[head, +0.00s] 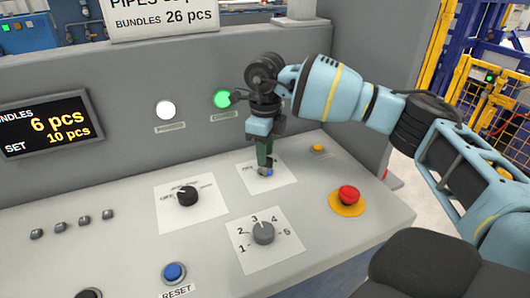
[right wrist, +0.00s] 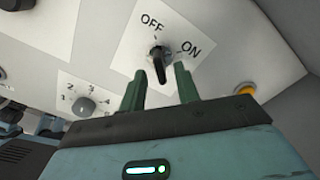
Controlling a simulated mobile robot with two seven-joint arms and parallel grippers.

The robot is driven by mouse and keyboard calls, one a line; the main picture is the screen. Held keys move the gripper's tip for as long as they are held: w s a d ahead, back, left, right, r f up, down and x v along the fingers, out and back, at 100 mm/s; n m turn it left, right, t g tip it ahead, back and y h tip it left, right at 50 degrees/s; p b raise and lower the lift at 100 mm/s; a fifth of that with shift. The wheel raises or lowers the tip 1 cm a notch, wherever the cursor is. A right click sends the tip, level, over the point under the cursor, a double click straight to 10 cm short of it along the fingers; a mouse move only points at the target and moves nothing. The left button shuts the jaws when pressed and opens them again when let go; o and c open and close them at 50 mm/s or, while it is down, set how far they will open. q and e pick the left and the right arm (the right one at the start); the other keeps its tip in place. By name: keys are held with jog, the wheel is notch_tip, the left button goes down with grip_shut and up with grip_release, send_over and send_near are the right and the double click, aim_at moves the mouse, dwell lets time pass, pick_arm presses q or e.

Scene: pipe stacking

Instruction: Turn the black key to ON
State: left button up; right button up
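The black key (right wrist: 159,65) sits in a round switch on a white plate (right wrist: 128,45) in the right wrist view, with OFF printed at the upper left and ON at the right. The key lines up roughly with the OFF mark. My right gripper (right wrist: 160,80) has its two green fingers apart, one on each side of the key's near end; I cannot tell if either touches it. In the head view my right gripper (head: 264,160) points down over the same plate (head: 283,177) and mostly hides the key. My left gripper is not in view.
A black selector knob (head: 187,196) is to the left, and a grey numbered dial (head: 263,233) is in front. A red emergency button (head: 348,195) and a yellow button (head: 318,148) are to the right. A blue reset button (head: 174,272) is near the front. A green lamp (head: 222,99) is behind.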

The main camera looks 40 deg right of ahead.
jog(key=shift+f, duration=0.45)
grip_shut()
